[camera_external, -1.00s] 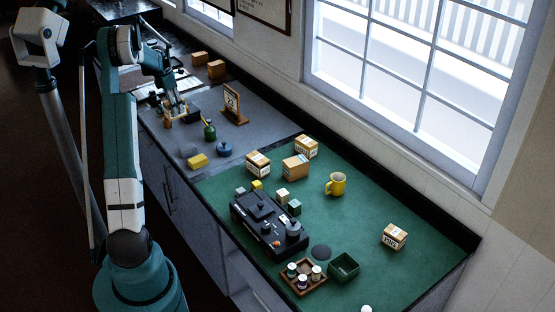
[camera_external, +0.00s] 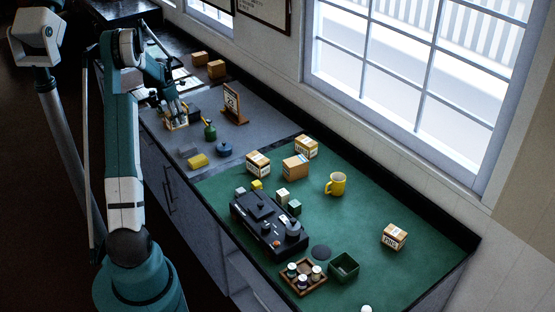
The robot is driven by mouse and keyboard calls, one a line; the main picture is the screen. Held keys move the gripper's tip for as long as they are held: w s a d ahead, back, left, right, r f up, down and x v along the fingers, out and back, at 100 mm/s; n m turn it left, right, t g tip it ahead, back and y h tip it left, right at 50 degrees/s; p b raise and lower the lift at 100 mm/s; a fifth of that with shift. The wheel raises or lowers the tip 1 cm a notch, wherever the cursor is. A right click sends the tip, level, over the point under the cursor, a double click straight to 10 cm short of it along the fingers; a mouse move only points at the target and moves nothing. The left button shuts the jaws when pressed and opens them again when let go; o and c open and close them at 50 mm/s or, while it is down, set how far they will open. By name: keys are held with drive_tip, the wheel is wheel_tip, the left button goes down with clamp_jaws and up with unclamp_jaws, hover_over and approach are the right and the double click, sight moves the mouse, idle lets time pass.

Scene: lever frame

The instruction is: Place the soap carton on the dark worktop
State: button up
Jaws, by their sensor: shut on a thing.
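My gripper (camera_external: 177,113) is at the left part of the grey counter, low over a small tan holder (camera_external: 175,124). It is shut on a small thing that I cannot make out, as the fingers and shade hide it. I cannot pick out the soap carton for certain; the labels on the cartons are mostly too small to read. A dark worktop (camera_external: 112,10) shows at the far top left, beyond my arm, partly cut off by the picture's edge.
The grey counter (camera_external: 255,130) holds a green bottle (camera_external: 209,131), a yellow block (camera_external: 197,161), a blue pot (camera_external: 224,149) and a framed sign (camera_external: 232,103). The green mat (camera_external: 350,215) carries several cartons, a yellow mug (camera_external: 336,184) and a black device (camera_external: 268,225).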

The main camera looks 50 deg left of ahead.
sight(178, 128)
drive_tip(key=shift+f, duration=1.4)
drive_tip(key=shift+f, duration=0.1)
drive_tip(key=shift+f, duration=1.75)
drive_tip(key=shift+f, duration=0.15)
drive_tip(key=o, duration=1.1)
drive_tip(key=shift+r, duration=0.2)
drive_tip(key=r, duration=0.4)
drive_tip(key=s+r, duration=0.1)
drive_tip(key=r, duration=0.6)
drive_tip(key=shift+s+r, duration=0.4)
